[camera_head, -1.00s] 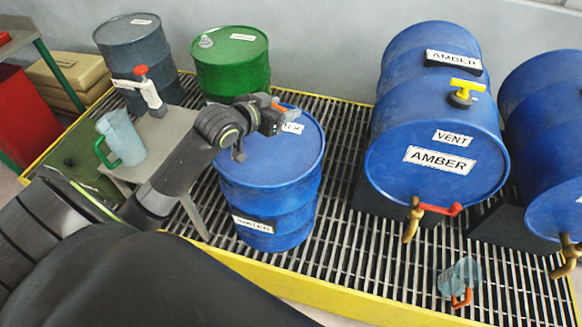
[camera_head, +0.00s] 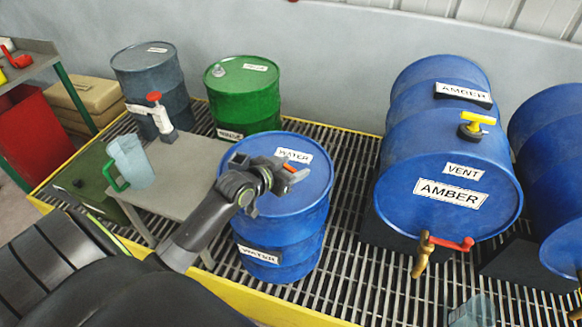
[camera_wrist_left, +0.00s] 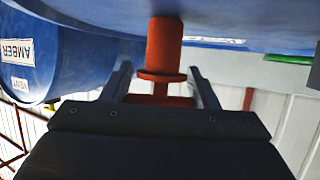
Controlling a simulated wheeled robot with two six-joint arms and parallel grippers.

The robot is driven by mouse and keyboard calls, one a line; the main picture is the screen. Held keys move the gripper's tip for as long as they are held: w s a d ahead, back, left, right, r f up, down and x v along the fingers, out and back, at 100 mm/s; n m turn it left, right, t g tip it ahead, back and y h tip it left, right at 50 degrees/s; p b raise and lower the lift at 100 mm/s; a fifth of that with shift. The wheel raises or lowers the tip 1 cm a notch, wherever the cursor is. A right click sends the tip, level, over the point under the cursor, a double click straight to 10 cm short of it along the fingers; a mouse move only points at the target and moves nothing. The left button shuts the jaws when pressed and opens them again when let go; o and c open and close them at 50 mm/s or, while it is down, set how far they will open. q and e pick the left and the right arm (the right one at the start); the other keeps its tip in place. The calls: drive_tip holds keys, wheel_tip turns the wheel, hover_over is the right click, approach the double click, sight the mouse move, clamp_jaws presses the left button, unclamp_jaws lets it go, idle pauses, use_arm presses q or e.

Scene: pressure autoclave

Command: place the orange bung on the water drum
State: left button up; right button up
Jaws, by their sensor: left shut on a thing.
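The blue water drum (camera_head: 308,208) stands upright on the grating, with "WATER" labels on its lid and side. My left gripper (camera_head: 287,178) is over its lid and hides part of it. A small orange piece of the orange bung (camera_head: 291,168) shows at the fingertips. In the left wrist view my left gripper (camera_wrist_left: 162,92) is shut on the orange bung (camera_wrist_left: 166,48), with one finger on each side. The bung's plug end points toward the blue drum surface (camera_wrist_left: 85,12) in that view. I cannot tell whether it touches the lid. My right gripper is not in view.
A horizontal blue amber drum (camera_head: 440,150) with a brass tap (camera_head: 423,255) lies to the right. A green drum (camera_head: 243,95) and a grey drum (camera_head: 150,80) stand behind. A grey side table (camera_head: 175,178) left of the water drum holds a jug (camera_head: 131,160) and a red-topped pump (camera_head: 160,115).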

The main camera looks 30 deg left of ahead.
use_arm(q)
drive_tip(key=shift+f, duration=0.1)
drive_tip(key=o, duration=1)
drive_tip(key=shift+r, duration=0.2)
drive_tip(key=v, duration=1.2)
drive_tip(key=shift+p, duration=0.4)
